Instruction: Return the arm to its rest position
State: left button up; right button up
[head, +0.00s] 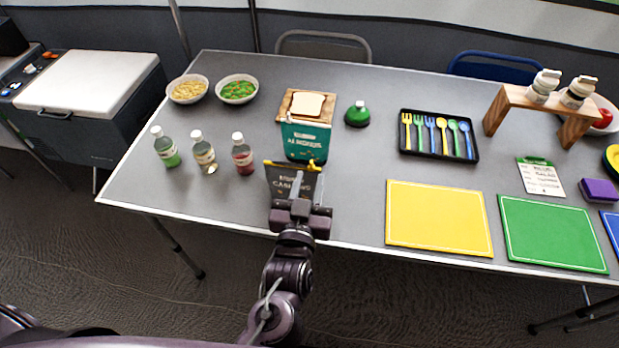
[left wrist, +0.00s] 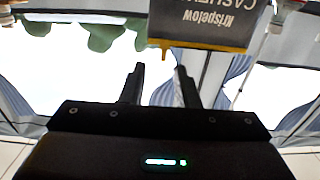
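My left gripper (head: 299,201) is over the table's front edge, its arm coming up from below. In the left wrist view its two fingers (left wrist: 160,85) stand apart with no object held between them. A dark packet (head: 292,183) with a yellow top edge is just beyond the gripper in the head view. The packet (left wrist: 212,22) also shows in the left wrist view, upside down, with "Krispelow" lettering, beyond the fingertips and to the right. Whether a finger touches it, I cannot tell. My right gripper is in neither view.
The grey table (head: 350,214) holds a teal box (head: 305,142), several bottles (head: 204,152), a black cutlery tray (head: 438,154), a yellow mat (head: 438,217) and a green mat (head: 552,233). A wooden stand (head: 545,109) is at the right. A cooler (head: 90,82) stands left of the table.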

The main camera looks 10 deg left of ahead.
pick_arm(q)
jog(key=s+a+f+m+g, duration=0.1)
jog(key=s+a+f+g, duration=0.2)
jog(key=s+a+g, duration=0.4)
jog(key=s+a+f+m+g, duration=0.1)
jog(key=s+a+f+g, duration=0.1)
jog(key=s+a+g, duration=0.45)
jog(key=s+f+g, duration=0.2)
jog(key=s+f, duration=0.1)
jog(key=f, duration=2.9)
jog(key=s+a+f+g, duration=0.1)
jog(key=s+a+f, duration=0.2)
jog(key=s+f, duration=1.3)
jog(key=s, duration=0.3)
jog(key=shift+s+f, duration=0.15)
jog(key=shift+f, duration=0.2)
jog(key=shift+g, duration=0.25)
